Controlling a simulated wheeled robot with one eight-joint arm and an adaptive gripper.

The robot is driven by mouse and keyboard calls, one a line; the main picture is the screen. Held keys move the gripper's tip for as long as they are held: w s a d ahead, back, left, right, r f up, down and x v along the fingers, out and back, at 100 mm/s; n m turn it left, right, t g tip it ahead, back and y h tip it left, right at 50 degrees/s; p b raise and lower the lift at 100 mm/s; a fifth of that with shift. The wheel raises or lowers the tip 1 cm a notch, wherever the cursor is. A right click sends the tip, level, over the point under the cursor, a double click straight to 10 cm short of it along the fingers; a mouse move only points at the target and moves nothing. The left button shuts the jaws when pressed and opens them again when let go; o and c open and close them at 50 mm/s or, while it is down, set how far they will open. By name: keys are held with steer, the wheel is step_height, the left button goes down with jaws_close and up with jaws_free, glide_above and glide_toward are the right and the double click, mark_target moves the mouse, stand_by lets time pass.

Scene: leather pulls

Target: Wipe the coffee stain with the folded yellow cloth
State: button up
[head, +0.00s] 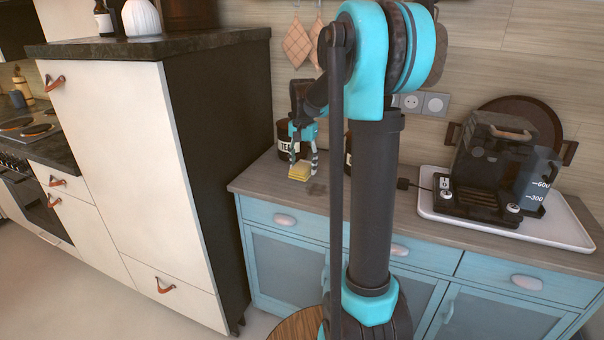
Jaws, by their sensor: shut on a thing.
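The folded yellow cloth (300,172) is a small thick pad in my gripper (301,166), low over the left part of the wooden counter (262,178). My gripper is shut on it from above. I cannot tell whether the cloth touches the counter. The coffee stain (317,188) shows as a faint dark patch on the counter, just to the right of and in front of the cloth. My arm's thick column stands in the foreground and hides part of the counter to the right of the stain.
A dark tea canister (287,141) stands just behind my gripper, and another dark jar (348,155) is partly hidden by my arm. A coffee machine (490,170) stands on a white tray (440,208) at the right. A tall cabinet (205,150) rises left of the counter.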

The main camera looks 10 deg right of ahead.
steer(key=shift+r, duration=1.35)
steer(key=shift+r, duration=0.1)
